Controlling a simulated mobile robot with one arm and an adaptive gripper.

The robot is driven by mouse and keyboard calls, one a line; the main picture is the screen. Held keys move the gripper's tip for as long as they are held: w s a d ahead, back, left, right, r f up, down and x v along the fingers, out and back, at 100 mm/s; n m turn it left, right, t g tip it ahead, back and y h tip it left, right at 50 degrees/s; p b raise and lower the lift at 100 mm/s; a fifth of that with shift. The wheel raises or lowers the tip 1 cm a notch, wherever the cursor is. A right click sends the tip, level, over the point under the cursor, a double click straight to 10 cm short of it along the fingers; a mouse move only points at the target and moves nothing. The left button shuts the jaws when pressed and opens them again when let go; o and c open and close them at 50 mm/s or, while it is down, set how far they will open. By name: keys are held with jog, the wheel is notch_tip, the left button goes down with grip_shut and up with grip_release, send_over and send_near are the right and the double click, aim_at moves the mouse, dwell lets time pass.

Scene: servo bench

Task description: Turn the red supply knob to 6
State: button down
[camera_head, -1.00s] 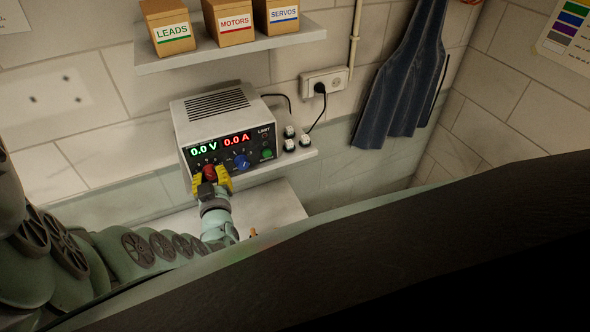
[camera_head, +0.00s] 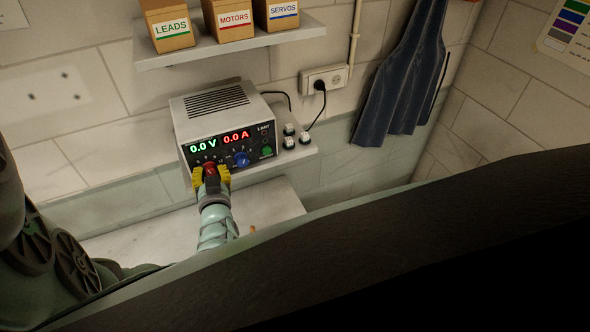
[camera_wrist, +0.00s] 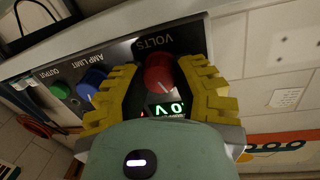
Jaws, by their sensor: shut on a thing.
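The red supply knob (camera_head: 209,168) is on the front of the grey power supply (camera_head: 213,101), below the green 0.0 V readout (camera_head: 202,146). In the wrist view the red knob (camera_wrist: 158,72) sits between the yellow fingers, by the word VOLTS. My gripper (camera_head: 211,176) is shut on the knob, one finger on each side; its fingers also show in the wrist view (camera_wrist: 158,80). The knob's pointer and most of its scale are hidden or too small to read.
A blue knob (camera_head: 241,160) and a green button (camera_head: 266,151) are to the right on the same panel. Small white-topped parts (camera_head: 289,143) stand beside the supply. A shelf (camera_head: 232,49) with labelled boxes is above. The bench (camera_head: 270,205) below looks mostly clear.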

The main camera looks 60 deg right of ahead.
jog(key=m+b, duration=0.3)
jog(key=shift+y, duration=0.3)
dwell(0.3)
jog(key=c, duration=0.6)
grip_release()
jog(key=v, duration=1.2)
jog(key=shift+r, duration=0.15)
